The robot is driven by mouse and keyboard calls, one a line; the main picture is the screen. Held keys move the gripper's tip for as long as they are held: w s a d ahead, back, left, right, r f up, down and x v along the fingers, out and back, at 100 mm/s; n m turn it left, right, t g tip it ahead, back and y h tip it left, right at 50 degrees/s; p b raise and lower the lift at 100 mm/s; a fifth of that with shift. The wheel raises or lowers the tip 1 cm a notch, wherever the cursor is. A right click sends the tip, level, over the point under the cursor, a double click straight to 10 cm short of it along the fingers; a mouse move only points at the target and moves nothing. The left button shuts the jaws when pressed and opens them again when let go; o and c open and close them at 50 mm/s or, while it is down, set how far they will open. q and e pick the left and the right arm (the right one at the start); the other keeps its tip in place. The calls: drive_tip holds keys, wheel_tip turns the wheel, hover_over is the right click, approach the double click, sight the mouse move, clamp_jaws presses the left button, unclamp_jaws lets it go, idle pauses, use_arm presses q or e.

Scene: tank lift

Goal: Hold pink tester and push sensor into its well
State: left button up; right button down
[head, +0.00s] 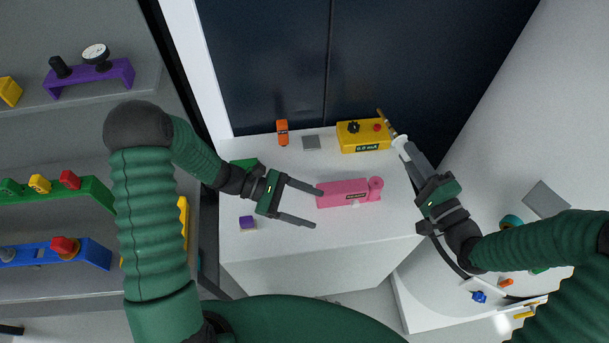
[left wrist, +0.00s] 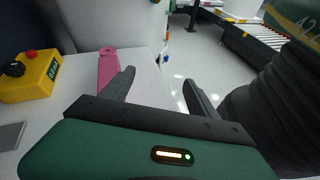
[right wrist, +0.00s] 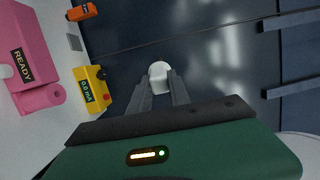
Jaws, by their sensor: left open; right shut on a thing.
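The pink tester (head: 336,199) lies on the white table; its label reads READY in the right wrist view (right wrist: 40,40). Its round well (head: 376,183) is at the right end. My left gripper (head: 317,208) is open at the tester's left end. One finger overlaps the tester in view; I cannot tell whether they touch. My right gripper (head: 402,150) is shut on the sensor (head: 387,124), which has a white collar and a brass-coloured rod. In the right wrist view only its white part (right wrist: 158,74) shows between the fingers. The sensor is apart from the well, up and right of it.
A yellow meter box (head: 362,140) reading 0.0 mA stands behind the tester. An orange block (head: 282,132), a grey square (head: 311,142) and a small purple block (head: 247,222) are on the table. Shelves (head: 90,115) stand left; a dark panel (head: 290,60) is behind.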

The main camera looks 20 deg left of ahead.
use_arm(q)
drive_tip(key=w+a+r+n+t+h, duration=0.1)
drive_tip(key=w+a+n+t+h, duration=0.2)
drive_tip(key=w+a+n+t, duration=0.25)
use_arm(e)
drive_tip(key=shift+s+a+r, duration=0.1)
drive_tip(key=shift+s, duration=0.15)
use_arm(q)
approach(330, 188)
drive_tip(key=d, duration=0.2)
drive_tip(key=shift+w+d+t, duration=0.25)
drive_tip(key=shift+d+t, duration=0.1)
drive_tip(key=x, duration=0.4)
drive_tip(key=f+x, duration=0.1)
drive_tip(key=x, duration=0.1)
drive_tip(key=shift+w+d, duration=0.15)
drive_tip(key=shift+w, duration=0.05)
drive_tip(key=shift+w+d, duration=0.1)
drive_tip(key=shift+d, duration=0.35)
drive_tip(key=shift+a, duration=0.2)
drive_tip(key=c, duration=0.8)
clamp_jaws()
use_arm(e)
drive_tip(key=shift+d, duration=0.2)
use_arm(q)
drive_tip(key=shift+d, duration=0.1)
